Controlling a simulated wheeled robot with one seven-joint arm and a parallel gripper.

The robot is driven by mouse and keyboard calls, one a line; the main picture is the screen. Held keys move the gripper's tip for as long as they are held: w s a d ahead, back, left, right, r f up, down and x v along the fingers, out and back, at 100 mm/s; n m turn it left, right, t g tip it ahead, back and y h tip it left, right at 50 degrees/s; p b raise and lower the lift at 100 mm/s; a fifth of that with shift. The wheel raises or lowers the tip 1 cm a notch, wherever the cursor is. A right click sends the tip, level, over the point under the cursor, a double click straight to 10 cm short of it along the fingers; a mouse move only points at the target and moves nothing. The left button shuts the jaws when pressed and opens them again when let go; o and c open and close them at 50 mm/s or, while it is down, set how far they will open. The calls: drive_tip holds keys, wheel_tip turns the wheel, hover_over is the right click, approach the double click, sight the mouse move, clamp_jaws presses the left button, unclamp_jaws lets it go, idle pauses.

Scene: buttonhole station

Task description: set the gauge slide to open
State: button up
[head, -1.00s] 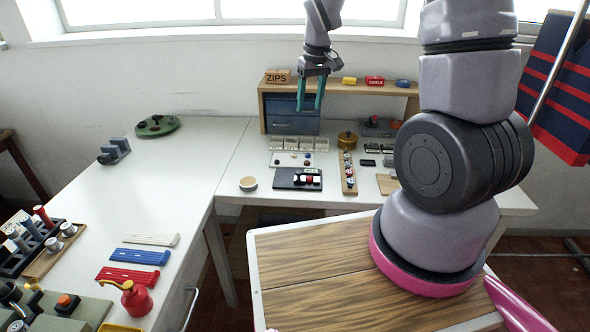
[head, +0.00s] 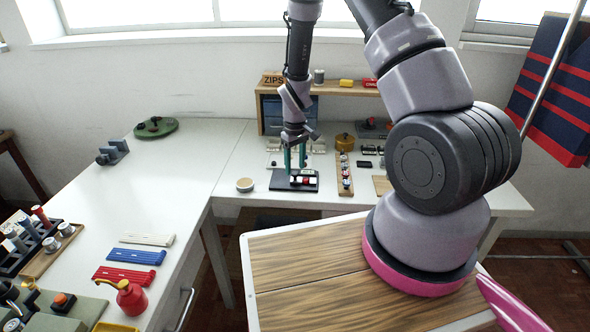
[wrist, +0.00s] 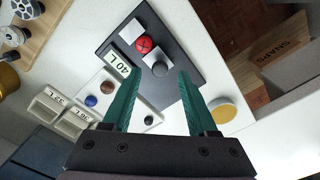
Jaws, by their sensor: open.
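A dark flat board (head: 278,185) lies near the front edge of the back table. It also shows in the wrist view (wrist: 187,52), with white squares, a red round piece marked with a cross (wrist: 143,45), a dark round knob (wrist: 160,69) and a label plate (wrist: 119,67). I cannot tell for sure which piece is the gauge slide or what it is set to. My gripper (head: 295,167) is open and points down over the board; in the wrist view its two teal fingers (wrist: 160,78) stand apart, with the knob between their tips. Nothing is held.
A white plate with coloured buttons (wrist: 107,92) lies beside the board. A round tin (head: 245,184) sits at left, a wooden strip of small pieces (head: 345,175) at right. Blue drawers (head: 270,117) and a shelf stand behind.

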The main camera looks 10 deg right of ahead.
drive_tip(key=shift+f, duration=1)
drive_tip(key=shift+c, duration=0.3)
clamp_jaws()
idle(0.5)
